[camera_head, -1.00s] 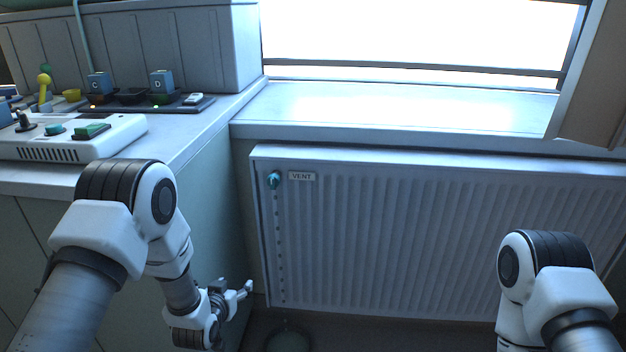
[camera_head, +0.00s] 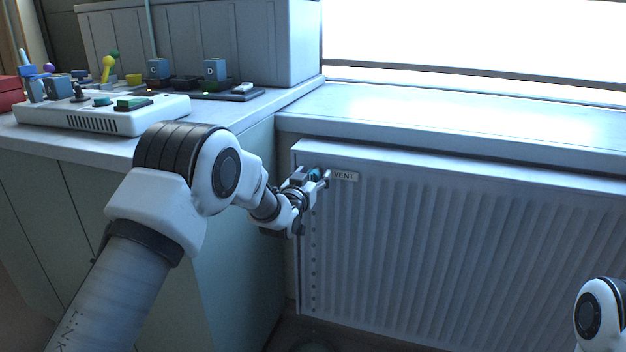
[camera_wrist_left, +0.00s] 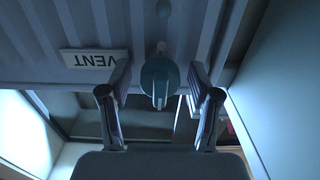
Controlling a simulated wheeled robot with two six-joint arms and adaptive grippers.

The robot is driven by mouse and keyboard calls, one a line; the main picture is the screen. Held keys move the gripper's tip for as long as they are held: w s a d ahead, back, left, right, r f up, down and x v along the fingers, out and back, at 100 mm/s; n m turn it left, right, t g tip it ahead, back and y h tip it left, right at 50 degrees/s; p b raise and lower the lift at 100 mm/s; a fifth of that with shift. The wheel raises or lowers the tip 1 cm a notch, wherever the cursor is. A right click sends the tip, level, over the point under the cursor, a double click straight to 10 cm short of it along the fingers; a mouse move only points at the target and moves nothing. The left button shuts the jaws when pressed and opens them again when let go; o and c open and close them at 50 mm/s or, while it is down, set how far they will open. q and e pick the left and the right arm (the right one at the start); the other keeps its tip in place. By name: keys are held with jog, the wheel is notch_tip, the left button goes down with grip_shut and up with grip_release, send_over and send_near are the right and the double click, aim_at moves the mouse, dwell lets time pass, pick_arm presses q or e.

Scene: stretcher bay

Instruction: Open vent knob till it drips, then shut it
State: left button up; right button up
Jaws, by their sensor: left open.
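The teal vent knob (camera_head: 314,174) is at the upper left corner of the white radiator (camera_head: 450,220), beside the VENT label (camera_head: 344,176). My left gripper (camera_head: 321,178) is at the knob, partly covering it. In the left wrist view the knob (camera_wrist_left: 159,80) lies between the two spread fingers of the left gripper (camera_wrist_left: 160,98), with a gap on each side. The view is upside down there, with the VENT label (camera_wrist_left: 94,58) to the left. Of my right arm only a link shows at the lower right; its gripper is out of view.
A counter stands left of the radiator, with a white console (camera_head: 100,112) and a dark tray of blocks (camera_head: 215,94) on it. A window sill (camera_head: 450,115) overhangs the radiator. A dim round shape (camera_head: 315,340) lies on the floor below the knob.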

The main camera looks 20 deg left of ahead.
pick_arm(q)
jog(key=c, duration=1.1)
jog(key=shift+r+n+p, duration=0.1)
jog(key=shift+n+p, duration=0.2)
jog(key=shift+c, duration=0.2)
jog(key=n+p, duration=0.1)
jog(key=n, duration=0.1)
jog(key=shift+n, duration=0.3)
jog(key=n+p, duration=0.2)
jog(key=n, duration=0.3)
jog(key=shift+a+p, duration=0.15)
jog(key=shift+p, duration=0.2)
jog(key=n+p, duration=0.1)
jog(key=n, duration=0.5)
jog(key=n+p, duration=0.1)
jog(key=n, duration=0.2)
jog(key=shift+f+n, duration=0.25)
jog(key=shift+n, duration=0.15)
jog(key=shift+p, duration=0.3)
jog(key=o, duration=1.1)
